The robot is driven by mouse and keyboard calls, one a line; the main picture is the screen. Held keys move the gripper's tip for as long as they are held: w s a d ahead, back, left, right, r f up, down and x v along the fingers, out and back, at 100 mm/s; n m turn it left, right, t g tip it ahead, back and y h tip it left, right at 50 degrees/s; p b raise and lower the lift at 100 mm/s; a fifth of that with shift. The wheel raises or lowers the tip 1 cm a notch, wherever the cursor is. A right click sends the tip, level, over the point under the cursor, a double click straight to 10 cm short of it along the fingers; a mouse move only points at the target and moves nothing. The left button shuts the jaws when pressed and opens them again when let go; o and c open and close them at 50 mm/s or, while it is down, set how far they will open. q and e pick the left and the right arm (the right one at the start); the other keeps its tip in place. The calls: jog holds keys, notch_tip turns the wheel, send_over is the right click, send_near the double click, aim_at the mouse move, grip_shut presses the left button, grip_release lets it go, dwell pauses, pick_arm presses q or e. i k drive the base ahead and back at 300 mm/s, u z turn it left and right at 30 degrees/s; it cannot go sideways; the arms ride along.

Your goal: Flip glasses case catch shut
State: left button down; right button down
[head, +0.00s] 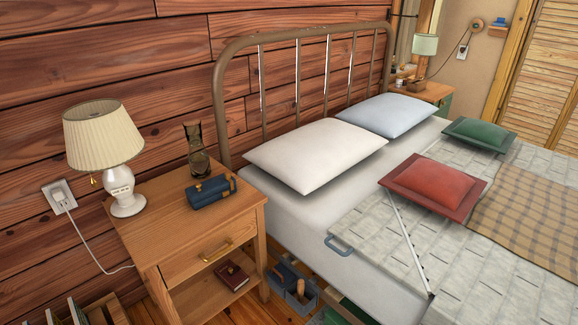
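A dark blue case (211,191), which looks like the glasses case, lies on the top of the wooden nightstand (160,230), near its right side. Its lid looks down. A small brass-coloured catch seems to show on its front, but it is too small to tell whether it is open or shut. Neither of my grippers is in view.
A white lamp (124,186) stands left of the case. A dark hourglass-like object (197,150) stands just behind it. The bed with a white pillow (315,155) is to the right. The nightstand's front top is clear. A grey-blue caddy (293,288) sits below.

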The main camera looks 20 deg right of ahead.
aim_at(226, 175)
jog(key=z, duration=0.1)
jog(key=i, duration=1.05)
jog(key=u, duration=0.05)
